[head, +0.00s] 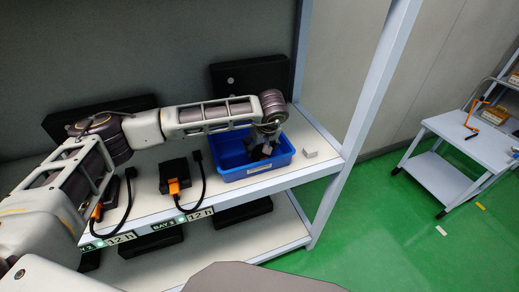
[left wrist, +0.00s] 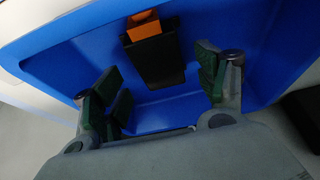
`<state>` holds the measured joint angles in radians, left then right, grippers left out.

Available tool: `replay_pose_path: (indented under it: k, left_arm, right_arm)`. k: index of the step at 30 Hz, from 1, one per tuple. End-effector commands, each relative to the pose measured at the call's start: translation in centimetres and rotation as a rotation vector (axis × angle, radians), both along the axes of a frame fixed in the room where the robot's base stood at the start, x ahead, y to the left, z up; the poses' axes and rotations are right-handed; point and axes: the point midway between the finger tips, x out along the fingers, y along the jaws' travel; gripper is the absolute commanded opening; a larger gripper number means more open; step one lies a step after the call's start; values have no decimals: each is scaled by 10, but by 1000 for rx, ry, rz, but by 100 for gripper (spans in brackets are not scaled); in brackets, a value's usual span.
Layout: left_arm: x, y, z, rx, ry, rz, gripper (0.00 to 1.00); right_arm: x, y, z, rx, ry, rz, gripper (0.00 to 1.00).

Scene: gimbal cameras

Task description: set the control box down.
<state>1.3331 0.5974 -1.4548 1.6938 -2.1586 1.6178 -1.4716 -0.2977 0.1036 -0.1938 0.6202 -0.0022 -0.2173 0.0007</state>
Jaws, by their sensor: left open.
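A black box with an orange end (left wrist: 154,50), which I take for the control box, lies inside the blue bin (left wrist: 60,65) in the left wrist view. My left gripper (left wrist: 155,88) is open, its green-padded fingers spread to either side of the box's line and apart from it. In the head view the left gripper (head: 264,146) reaches down into the blue bin (head: 240,173) on the shelf. There the gripper and arm hide much of what lies in the bin. My right gripper is not in view.
Another black box with an orange plug and cable (head: 173,172) stands on the shelf (head: 150,213) left of the bin. A shelf upright (head: 355,125) rises at the right. A cart (head: 470,150) stands farther off.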

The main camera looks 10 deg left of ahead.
Motion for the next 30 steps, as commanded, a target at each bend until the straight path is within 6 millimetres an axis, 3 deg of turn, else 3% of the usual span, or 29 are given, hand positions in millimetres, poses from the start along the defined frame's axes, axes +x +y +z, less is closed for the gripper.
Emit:
replay_pose_path:
  k: [8, 18, 30]
  left_arm:
    - [-13, -10, 39, -1, -3, -2, 73]
    - [-26, -19, 78, -1, -2, -3, 73]
    - [-30, -21, 87, -1, 1, -1, 73]
  right_arm:
    - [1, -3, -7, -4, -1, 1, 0]
    - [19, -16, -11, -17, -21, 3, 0]
    - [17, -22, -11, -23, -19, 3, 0]
